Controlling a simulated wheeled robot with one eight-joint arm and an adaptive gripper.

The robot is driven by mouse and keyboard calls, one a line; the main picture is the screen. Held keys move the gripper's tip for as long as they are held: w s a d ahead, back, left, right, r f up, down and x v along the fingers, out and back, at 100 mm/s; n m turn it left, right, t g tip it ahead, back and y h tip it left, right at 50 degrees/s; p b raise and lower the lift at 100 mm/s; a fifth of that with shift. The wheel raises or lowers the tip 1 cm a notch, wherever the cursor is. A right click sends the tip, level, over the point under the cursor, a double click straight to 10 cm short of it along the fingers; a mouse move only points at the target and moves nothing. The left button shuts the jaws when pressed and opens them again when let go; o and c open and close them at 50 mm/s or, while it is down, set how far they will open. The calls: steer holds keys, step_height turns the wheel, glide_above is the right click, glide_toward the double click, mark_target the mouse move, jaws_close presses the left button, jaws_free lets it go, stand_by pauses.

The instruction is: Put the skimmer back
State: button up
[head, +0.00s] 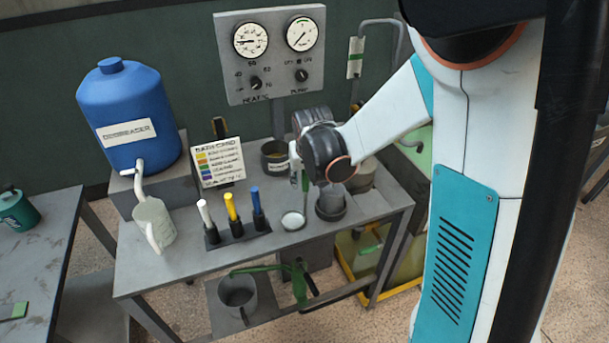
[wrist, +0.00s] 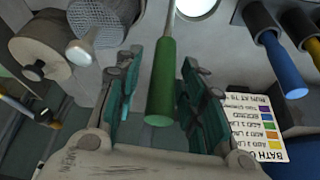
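The green handle, which looks like the skimmer's (wrist: 162,80), stands between my gripper's fingers in the wrist view, with a thin metal shaft running away from it. In the head view the handle (head: 305,181) hangs just below my gripper (head: 301,166), above the bench. My gripper (wrist: 160,95) has its teal fingers apart, one on each side of the handle, and gaps show on both sides. The skimmer's far end is out of the wrist view and is not clear in the head view. A round white disc (head: 292,221) lies on the bench below.
Three coloured tubes (head: 232,214) and a bath card (head: 219,162) stand left of my gripper. A dark cup (head: 331,207) with a grey mesh piece is close on the right. A blue drum (head: 128,112) and jug (head: 153,224) stand farther left. A gauge panel (head: 272,55) stands behind.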

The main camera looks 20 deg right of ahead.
steer(key=shift+r, duration=0.15)
steer(key=shift+r, duration=0.25)
steer(key=d+p+v, duration=0.1)
steer(key=p+v, duration=0.2)
steer(key=v, duration=0.7)
steer(key=s+a+r+n+t, duration=0.1)
steer(key=s+r, duration=0.3)
steer(key=s, duration=0.6)
steer(key=s+a+r+n+t, duration=0.1)
steer(key=s+a+r, duration=0.2)
steer(key=s, duration=0.7)
steer(key=shift+s+a+r+t+y, duration=0.25)
steer(key=shift+a+r+t+y, duration=0.05)
steer(key=shift+r+y, duration=0.1)
